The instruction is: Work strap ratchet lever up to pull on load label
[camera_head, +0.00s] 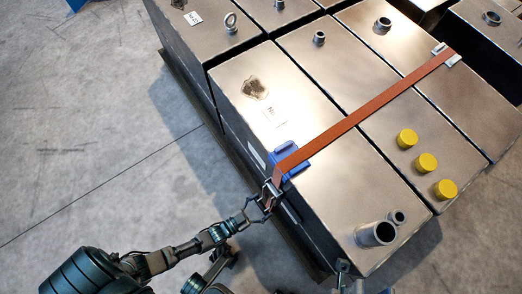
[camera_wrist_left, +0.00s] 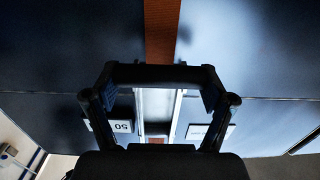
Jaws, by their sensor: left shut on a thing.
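An orange strap (camera_head: 365,108) runs across the metal boxes and bends over a blue edge protector (camera_head: 291,160) at the near box's top edge. The strap ratchet (camera_head: 271,189) hangs below it against the box's side; its metal frame (camera_wrist_left: 157,104) shows in the left wrist view. My left gripper (camera_head: 262,204) is at the ratchet and shut on its lever, which my fingers largely hide in the head view. In the left wrist view, a label reading 50 (camera_wrist_left: 122,126) lies beside the ratchet. A dark part, perhaps my right gripper (camera_head: 343,270), shows at the bottom edge; its jaws are unclear.
Yellow caps (camera_head: 426,163) and an open pipe stub (camera_head: 377,234) stand on the box tops. A lifting eye (camera_head: 230,22) stands on a far box. The concrete floor (camera_head: 90,130) at the left is clear.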

